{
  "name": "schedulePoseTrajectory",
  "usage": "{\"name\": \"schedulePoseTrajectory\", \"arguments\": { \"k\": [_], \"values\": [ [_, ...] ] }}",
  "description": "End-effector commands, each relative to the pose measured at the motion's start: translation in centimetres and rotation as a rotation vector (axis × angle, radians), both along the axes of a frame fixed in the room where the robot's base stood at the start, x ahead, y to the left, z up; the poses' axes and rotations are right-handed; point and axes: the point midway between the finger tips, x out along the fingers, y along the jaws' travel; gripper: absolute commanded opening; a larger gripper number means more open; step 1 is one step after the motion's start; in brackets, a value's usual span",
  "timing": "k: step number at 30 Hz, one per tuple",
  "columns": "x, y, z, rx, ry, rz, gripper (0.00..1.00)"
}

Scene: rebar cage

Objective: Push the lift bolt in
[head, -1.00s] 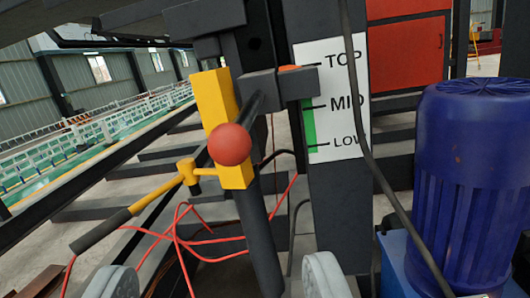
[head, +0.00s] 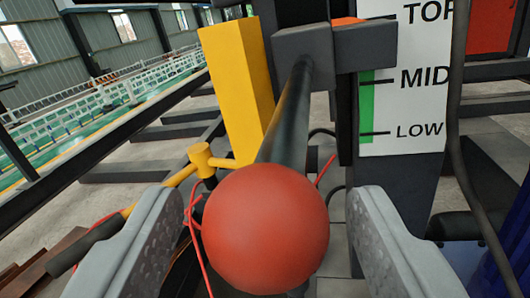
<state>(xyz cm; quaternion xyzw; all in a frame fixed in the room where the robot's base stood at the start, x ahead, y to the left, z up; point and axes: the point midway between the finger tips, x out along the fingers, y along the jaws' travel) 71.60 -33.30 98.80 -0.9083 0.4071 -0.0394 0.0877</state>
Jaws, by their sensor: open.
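The lift bolt is a dark rod (head: 290,115) with a red ball knob (head: 265,229) on its near end. The rod runs back from the knob to a dark grey block (head: 303,58) by the post. My gripper (head: 265,240) is open, with one grey finger on each side of the red knob. Gaps show between the knob and both fingers, so it is not gripped. The rod's far end is hidden at the block.
A yellow upright block (head: 238,90) and a yellow lever with a black grip (head: 95,238) stand left of the rod. A white TOP/MID/LOW scale (head: 408,100) is at the right. A black cable (head: 462,120) hangs beside it. Red wires (head: 193,225) hang behind my left finger.

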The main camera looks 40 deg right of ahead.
Motion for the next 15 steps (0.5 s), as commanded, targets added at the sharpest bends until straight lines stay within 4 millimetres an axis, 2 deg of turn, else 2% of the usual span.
{"name": "schedulePoseTrajectory", "arguments": {
  "k": [5, 14, 15],
  "values": [
    [0.8, -0.95, -0.03, 0.001, 0.001, 0.0, 0.57],
    [0.92, -1.08, -0.02, 0.001, 0.001, 0.0, 0.57],
    [0.92, -1.08, -0.02, 0.0, 0.0, 0.0, 0.54]
  ]
}}
